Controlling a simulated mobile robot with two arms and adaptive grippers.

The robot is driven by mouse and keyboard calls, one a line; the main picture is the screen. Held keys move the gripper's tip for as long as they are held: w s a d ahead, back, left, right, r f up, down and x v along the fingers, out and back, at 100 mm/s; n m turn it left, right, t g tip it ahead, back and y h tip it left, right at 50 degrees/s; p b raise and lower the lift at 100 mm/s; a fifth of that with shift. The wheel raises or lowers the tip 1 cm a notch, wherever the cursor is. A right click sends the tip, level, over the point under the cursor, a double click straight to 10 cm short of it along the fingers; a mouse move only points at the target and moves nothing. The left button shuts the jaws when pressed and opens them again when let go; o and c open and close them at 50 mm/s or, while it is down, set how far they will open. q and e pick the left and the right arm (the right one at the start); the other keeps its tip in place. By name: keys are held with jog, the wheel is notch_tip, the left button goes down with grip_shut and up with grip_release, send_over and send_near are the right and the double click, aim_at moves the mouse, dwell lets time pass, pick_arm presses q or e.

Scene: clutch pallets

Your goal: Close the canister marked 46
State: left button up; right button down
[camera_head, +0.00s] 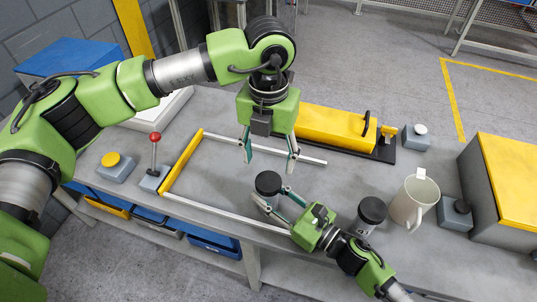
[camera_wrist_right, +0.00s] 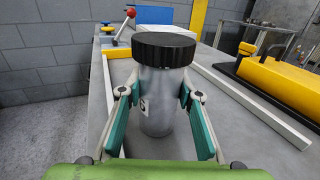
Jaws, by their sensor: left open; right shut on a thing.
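A silver canister with a black ribbed lid (camera_head: 268,183) stands upright inside the frame on the table. It fills the middle of the right wrist view (camera_wrist_right: 158,100), its lid resting on top; I cannot tell how tight the lid is. My right gripper (camera_head: 270,198) is shut on this canister's body, one finger on each side. My left gripper (camera_head: 269,161) is open and empty, pointing down above and just behind the lid. A second black-lidded canister (camera_head: 371,211) stands to the right, its number unreadable.
A metal frame with a yellow end bar (camera_head: 182,162) surrounds the held canister. A red-knobbed lever (camera_head: 155,139) and yellow button (camera_head: 111,160) are at left. A yellow device (camera_head: 335,127) lies behind. A white mug (camera_head: 412,202) and yellow-topped box (camera_head: 510,170) stand right.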

aim_at(268, 181)
pick_arm(q)
jog(key=shift+f, duration=3.95)
jog(key=c, duration=1.1)
jog(key=m, duration=0.5)
jog(key=shift+m, duration=0.4)
jog(key=m, duration=0.5)
jog(key=o, duration=1.2)
